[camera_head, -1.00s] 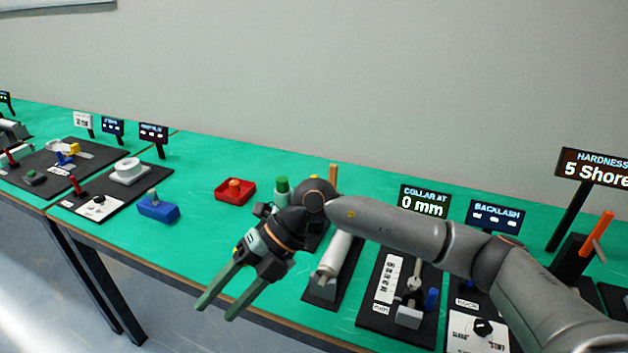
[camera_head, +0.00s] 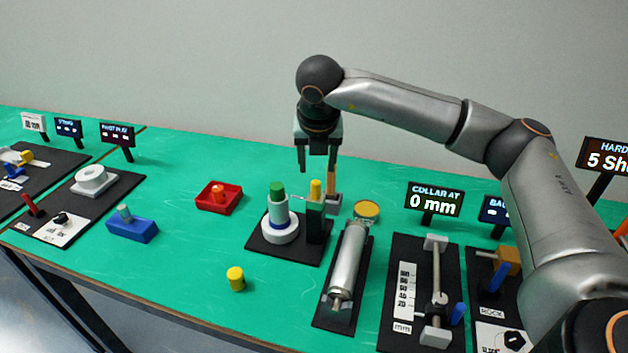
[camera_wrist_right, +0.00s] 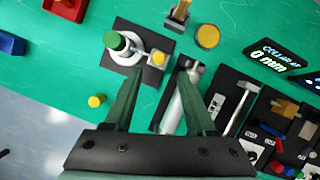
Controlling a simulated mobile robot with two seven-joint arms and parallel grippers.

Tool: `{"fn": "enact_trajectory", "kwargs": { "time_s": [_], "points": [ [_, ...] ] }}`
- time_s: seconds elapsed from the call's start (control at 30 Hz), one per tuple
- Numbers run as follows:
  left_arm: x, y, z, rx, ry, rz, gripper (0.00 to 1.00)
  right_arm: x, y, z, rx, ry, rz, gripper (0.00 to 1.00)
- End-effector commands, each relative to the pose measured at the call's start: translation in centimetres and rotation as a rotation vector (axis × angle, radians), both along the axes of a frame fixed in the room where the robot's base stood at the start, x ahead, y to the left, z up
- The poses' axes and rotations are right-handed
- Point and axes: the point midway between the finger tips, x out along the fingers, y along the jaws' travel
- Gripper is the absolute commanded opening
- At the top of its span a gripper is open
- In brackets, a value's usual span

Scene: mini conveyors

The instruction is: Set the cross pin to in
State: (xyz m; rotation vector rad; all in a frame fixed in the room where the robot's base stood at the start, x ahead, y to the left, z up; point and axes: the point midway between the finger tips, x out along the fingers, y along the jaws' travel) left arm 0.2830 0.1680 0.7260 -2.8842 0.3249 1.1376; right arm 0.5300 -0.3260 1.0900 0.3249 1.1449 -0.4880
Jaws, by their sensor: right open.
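On a black base plate (camera_head: 257,247) stands a white round collar (camera_head: 280,230) with a light post and green cap (camera_head: 277,188). My right gripper (camera_head: 317,168) is open, points down and appears above and behind this fixture. In the right wrist view the open fingers (camera_wrist_right: 157,80) straddle the line to the yellow pin top (camera_wrist_right: 158,59), with nothing between them. My left gripper is out of view.
A metal cylinder on a black stand (camera_head: 346,262) and a yellow disc (camera_head: 367,209) are to the right. A loose yellow cylinder (camera_head: 236,279) lies in front. A red tray (camera_head: 213,207) and blue block (camera_head: 128,229) are left.

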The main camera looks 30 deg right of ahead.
Motion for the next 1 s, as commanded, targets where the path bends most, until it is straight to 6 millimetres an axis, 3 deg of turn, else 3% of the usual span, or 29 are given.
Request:
{"fn": "enact_trajectory", "kwargs": {
  "time_s": [0.2,0.4,0.83,1.0],
  "points": [
    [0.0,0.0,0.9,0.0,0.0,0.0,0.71,1.4,-0.9,-4.2,0.0,0.005,0.001,0.56],
    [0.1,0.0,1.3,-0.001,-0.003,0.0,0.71,2.4,-1.5,-7.0,0.0,0.002,0.002,0.56],
    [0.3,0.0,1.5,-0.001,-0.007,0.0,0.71,2.8,-1.7,-8.2,0.001,0.0,0.004,0.56],
    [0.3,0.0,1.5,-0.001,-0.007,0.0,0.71,2.8,-1.7,-8.1,0.001,0.0,0.004,0.39]
  ]
}}
